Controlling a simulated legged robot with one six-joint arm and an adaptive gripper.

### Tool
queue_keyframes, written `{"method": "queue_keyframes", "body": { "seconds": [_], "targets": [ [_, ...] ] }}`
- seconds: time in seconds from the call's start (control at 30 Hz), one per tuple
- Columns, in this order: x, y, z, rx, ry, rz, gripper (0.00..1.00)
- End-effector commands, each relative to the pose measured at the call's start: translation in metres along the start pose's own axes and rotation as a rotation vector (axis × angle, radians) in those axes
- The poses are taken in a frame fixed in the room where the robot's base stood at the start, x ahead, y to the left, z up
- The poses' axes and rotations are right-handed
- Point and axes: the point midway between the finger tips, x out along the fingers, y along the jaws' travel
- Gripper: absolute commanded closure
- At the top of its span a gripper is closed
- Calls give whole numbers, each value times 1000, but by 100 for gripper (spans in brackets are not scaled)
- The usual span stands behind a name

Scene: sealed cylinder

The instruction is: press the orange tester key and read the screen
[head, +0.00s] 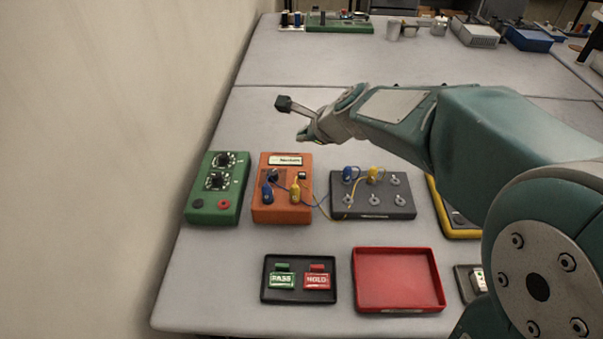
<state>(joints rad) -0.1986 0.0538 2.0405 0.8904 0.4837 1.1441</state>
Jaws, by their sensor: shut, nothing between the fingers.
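The orange tester (282,208) lies on the grey bench at centre left. A pale label or screen strip (284,160) is at its far end; its small text is not legible. A blue plug (267,193) and a yellow plug (295,192) stand in it. A small dark and light part (302,175), perhaps the key, sits on its right side; it is too small to be sure. My gripper (290,110) is shut and empty, above the bench on the far side of the tester, not touching it.
A green box (231,208) with dials stands left of the tester. A dark terminal box (345,207) with blue and yellow plugs stands right, wired to it. In front are a black tray (269,297) with PASS and HOLD tags and an empty red tray (398,280). A wall rises at left.

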Motion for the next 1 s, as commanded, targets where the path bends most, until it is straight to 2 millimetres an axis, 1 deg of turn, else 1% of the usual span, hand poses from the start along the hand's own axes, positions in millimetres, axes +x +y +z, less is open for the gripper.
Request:
{"method": "queue_keyframes", "body": {
  "seconds": [0.17, 0.73, 1.0],
  "targets": [
    [5, 4, -3, -2, 0, 2, 100],
    [52, 38, -38, -1, 0, 4, 100],
    [61, 45, -45, -3, 2, 1, 100]
  ]
}}
